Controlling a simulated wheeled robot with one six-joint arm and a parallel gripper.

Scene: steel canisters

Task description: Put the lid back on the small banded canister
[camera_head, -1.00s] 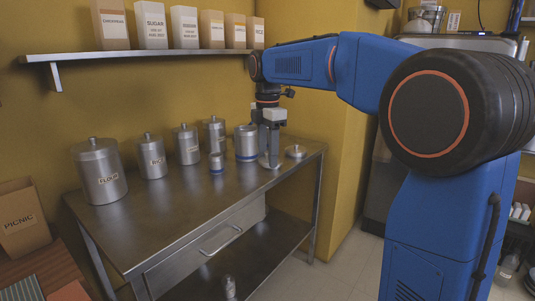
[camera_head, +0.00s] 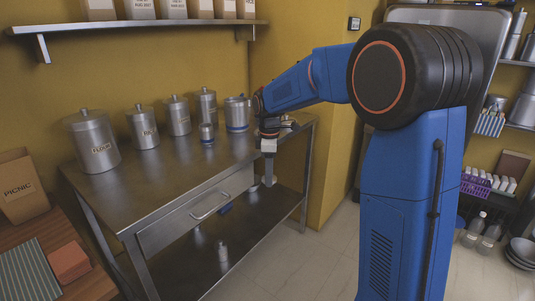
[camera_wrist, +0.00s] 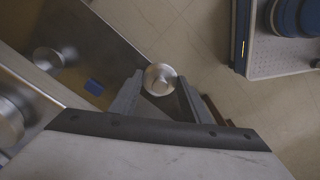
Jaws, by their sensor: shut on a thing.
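Another lid (camera_head: 290,122) lies at the table's right back, partly hidden by my arm.
Several lidded steel canisters, including FLOUR (camera_head: 98,148), line the back of the table (camera_head: 180,175). The tabletop's front is clear. A wall shelf (camera_head: 130,25) hangs above.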

